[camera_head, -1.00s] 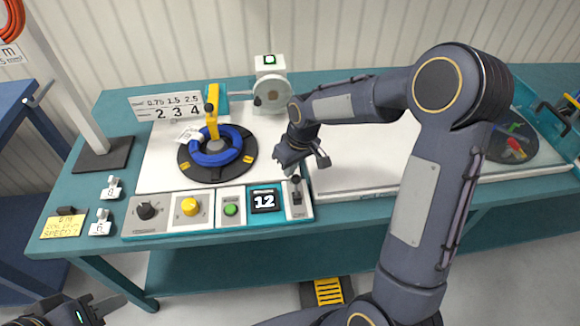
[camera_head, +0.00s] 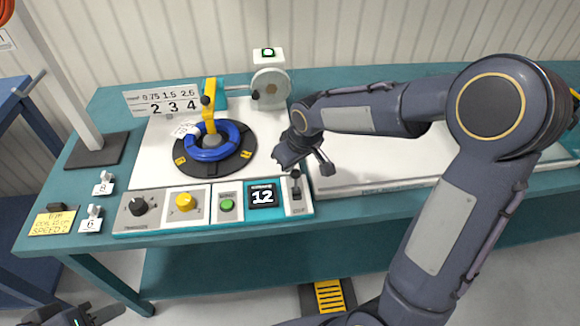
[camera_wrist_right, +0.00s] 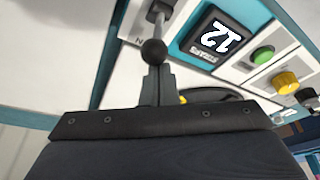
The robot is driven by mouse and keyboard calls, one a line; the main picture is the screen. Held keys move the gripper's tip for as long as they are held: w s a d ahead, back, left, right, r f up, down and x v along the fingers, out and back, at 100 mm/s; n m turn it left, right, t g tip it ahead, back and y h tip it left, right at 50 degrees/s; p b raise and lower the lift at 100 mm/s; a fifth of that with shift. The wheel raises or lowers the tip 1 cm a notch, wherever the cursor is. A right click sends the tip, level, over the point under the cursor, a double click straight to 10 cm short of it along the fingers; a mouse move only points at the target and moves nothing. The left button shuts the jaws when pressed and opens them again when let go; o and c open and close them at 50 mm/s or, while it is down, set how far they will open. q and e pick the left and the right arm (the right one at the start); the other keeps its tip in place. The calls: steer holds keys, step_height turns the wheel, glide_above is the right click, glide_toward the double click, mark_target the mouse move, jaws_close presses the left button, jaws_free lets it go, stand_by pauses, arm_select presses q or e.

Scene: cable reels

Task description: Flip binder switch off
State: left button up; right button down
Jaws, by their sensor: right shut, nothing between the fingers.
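The binder switch (camera_head: 297,188) is a small lever with a black ball knob at the right end of the front control strip, beside the display reading 12. Its lever stands up from the plate. My right gripper (camera_head: 322,168) hangs just right of and slightly above the knob. In the right wrist view the right fingers (camera_wrist_right: 156,88) are shut and empty, and the switch knob (camera_wrist_right: 154,52) shows right at their tips; I cannot tell whether they touch. My left gripper (camera_head: 92,314) is partly in view at the bottom left, away from the bench; its jaw opening is unclear.
The strip also holds a black knob (camera_head: 138,206), a yellow knob (camera_head: 184,201), a green button (camera_head: 227,205) and the display (camera_head: 263,195). A blue cable coil (camera_head: 232,137) sits on a black turntable behind it. A white raised board (camera_head: 370,178) lies right of the switch.

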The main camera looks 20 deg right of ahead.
steer(key=s+t+b, duration=0.1)
steer(key=b, duration=0.3)
steer(key=s+t+b, duration=0.1)
steer(key=b, duration=0.3)
steer(key=s+f+t+h+b, duration=0.1)
steer(key=t+b, duration=0.1)
steer(key=b, duration=0.2)
steer(key=shift+s+a+n+b, duration=0.1)
steer(key=shift+a+n+b, duration=0.2)
steer(key=shift+a, duration=0.1)
steer(key=shift+s+r+t, duration=0.15)
steer(key=shift+r+t, duration=0.15)
steer(key=shift+r, duration=0.45)
steer(key=shift+r+p, duration=0.8)
steer(key=shift+r, duration=0.05)
